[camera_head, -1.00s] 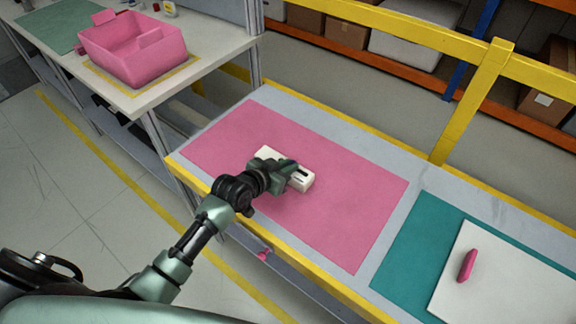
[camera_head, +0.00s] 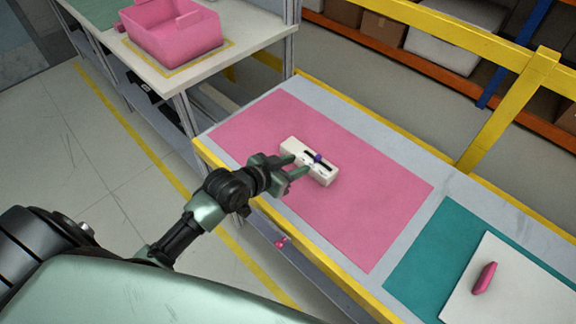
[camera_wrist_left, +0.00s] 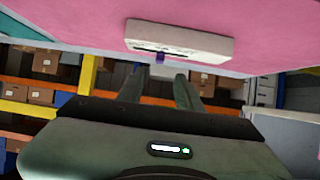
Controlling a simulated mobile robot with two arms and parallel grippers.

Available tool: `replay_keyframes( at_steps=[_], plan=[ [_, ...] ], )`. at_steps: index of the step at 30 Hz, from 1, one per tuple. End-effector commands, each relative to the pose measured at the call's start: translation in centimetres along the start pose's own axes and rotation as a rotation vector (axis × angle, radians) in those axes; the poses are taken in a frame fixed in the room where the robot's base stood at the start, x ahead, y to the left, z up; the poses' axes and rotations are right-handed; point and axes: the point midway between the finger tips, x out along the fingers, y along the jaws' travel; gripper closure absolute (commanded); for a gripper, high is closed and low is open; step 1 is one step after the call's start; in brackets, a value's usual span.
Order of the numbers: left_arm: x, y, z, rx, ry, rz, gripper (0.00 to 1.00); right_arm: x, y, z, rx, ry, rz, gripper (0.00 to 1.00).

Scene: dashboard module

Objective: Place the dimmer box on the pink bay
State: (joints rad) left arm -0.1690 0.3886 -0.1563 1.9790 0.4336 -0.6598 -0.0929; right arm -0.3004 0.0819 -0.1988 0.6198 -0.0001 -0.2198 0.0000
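The dimmer box (camera_head: 294,147) is a white block with dark slots and a small purple slider knob (camera_head: 317,158). It lies on the pink bay (camera_head: 375,185), a flat pink mat on the table. My left gripper (camera_head: 299,167) is open beside the near side of the box, with nothing between its fingers. In the left wrist view the box (camera_wrist_left: 200,46) sits on the pink surface beyond the spread fingertips (camera_wrist_left: 161,72), clear of them. My right gripper is in neither current view.
A teal mat (camera_head: 435,253) with a white panel (camera_head: 515,290) and a pink piece (camera_head: 485,278) lies at the right. A pink bin (camera_head: 172,40) stands on another table at the upper left. A yellow rail (camera_head: 505,105) runs behind the table.

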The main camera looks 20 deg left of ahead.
Motion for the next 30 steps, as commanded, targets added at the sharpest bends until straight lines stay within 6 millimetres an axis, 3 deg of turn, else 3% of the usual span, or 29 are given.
replay_keyframes(
  at_steps=[3, 9, 30],
  plan=[
    [-1.9, 0.0, 0.1, 0.001, -0.001, 0.0, 0.65, 0.0, 0.0, 0.0, 0.0, 0.001, 0.0, 0.66],
    [-3.3, 0.0, 0.0, -0.001, 0.0, 0.001, 0.65, -0.1, 0.0, -0.1, -0.001, 0.001, -0.001, 0.66],
    [-3.3, 0.0, 0.0, -0.001, 0.001, 0.001, 0.65, -0.1, -0.3, -0.1, 0.0, 0.002, -0.004, 0.66]
  ],
)
